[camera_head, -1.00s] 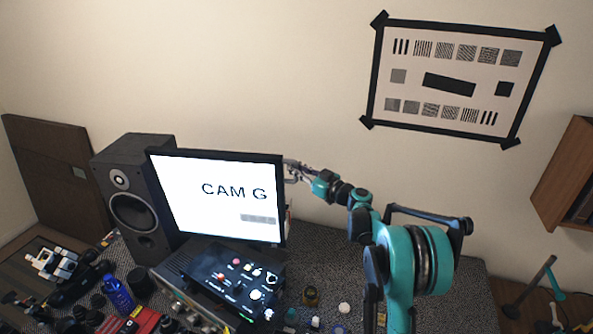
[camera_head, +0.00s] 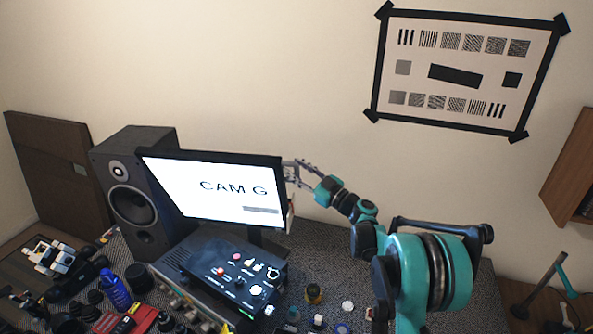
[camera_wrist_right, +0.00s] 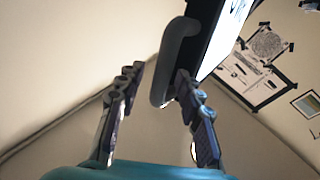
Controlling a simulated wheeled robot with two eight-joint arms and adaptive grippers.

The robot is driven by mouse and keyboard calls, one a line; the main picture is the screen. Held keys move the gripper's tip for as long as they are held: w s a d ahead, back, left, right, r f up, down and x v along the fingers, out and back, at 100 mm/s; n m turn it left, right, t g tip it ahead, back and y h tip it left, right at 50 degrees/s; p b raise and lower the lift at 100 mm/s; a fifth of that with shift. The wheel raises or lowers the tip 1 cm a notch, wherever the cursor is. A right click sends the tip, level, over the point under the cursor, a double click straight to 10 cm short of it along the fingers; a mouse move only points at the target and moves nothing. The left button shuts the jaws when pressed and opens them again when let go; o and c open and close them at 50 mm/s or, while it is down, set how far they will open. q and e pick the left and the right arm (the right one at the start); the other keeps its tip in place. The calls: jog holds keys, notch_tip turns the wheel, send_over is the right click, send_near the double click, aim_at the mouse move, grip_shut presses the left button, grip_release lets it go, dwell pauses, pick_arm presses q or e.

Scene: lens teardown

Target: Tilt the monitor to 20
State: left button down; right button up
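My right gripper (camera_head: 298,173) is at the monitor's right edge. In the right wrist view my right gripper (camera_wrist_right: 158,105) has its fingers spread apart. A grey rounded handle (camera_wrist_right: 174,60) on the monitor's side reaches between them, close to the right finger, with a clear gap to the left one. Whether that finger touches it is unclear.
A black speaker (camera_head: 130,190) stands just left of the monitor. A control box with knobs (camera_head: 235,275) sits in front of it. A blue bottle (camera_head: 115,290) and several small parts crowd the front left.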

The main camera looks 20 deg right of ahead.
jog(key=shift+d, duration=0.1)
jog(key=v, duration=1.2)
jog(key=s+a+f+m+g+h+b, duration=0.35)
jog(key=s+a+f+g+b, duration=0.35)
jog(key=s+a+f+b, duration=0.6)
jog(key=s+d+f+m+g+h+b, duration=0.2)
jog(key=s+f+m+h+b, duration=0.4)
jog(key=s+f, duration=1.2)
notch_tip(320, 180, down, 2)
jog(key=shift+s+d+f+m+g+h+b, duration=0.1)
jog(key=shift+s+d+m+g+h+b, duration=0.25)
jog(key=shift+h+b, duration=0.7)
